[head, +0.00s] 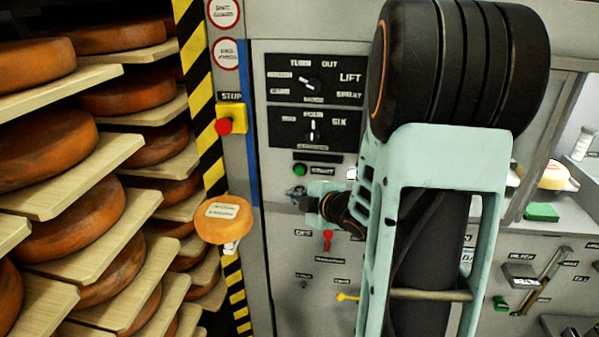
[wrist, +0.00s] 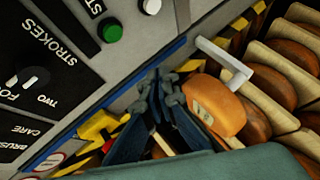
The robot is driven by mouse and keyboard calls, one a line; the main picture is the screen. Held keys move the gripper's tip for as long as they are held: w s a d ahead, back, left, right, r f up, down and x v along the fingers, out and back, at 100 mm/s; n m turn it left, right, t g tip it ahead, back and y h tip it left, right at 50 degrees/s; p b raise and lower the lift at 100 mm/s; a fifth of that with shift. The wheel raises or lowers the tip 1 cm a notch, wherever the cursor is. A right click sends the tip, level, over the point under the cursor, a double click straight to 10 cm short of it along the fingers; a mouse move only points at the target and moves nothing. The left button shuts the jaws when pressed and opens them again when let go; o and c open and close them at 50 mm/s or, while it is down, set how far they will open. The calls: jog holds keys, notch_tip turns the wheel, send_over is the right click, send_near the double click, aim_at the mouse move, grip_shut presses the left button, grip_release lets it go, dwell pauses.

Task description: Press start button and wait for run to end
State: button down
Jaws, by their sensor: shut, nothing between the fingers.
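The round green start button (head: 299,169) sits on the grey machine panel below two black dial plates, with a label beside it. In the wrist view the green button (wrist: 112,33) stands out at the upper left, next to a white button (wrist: 150,7). My gripper (head: 299,193) is just below the green button in the head view, small and partly hidden by my arm. In the wrist view its dark fingers (wrist: 160,78) are together and empty, apart from the green button in the picture. No contact with the button shows.
Shelves of orange cheese wheels (head: 91,217) fill the left. A labelled cheese wheel (head: 223,219) sits by the striped post. A red stop button (head: 223,126) on a yellow box is left of the panel. The strokes dial (head: 312,131) points up towards four. My arm covers the panel's right.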

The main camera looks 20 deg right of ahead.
aim_at(300, 171)
jog(key=w+d, duration=0.1)
jog(key=w, duration=0.1)
jog(key=w+d+p, duration=0.1)
jog(key=w+d, duration=0.2)
jog(key=w, duration=0.1)
jog(key=shift+w+d+p, duration=0.25)
jog(key=shift+w+p, duration=0.1)
jog(key=shift+p, duration=0.05)
dwell(1.2)
jog(key=shift+w+d, duration=0.25)
jog(key=shift+w, duration=0.1)
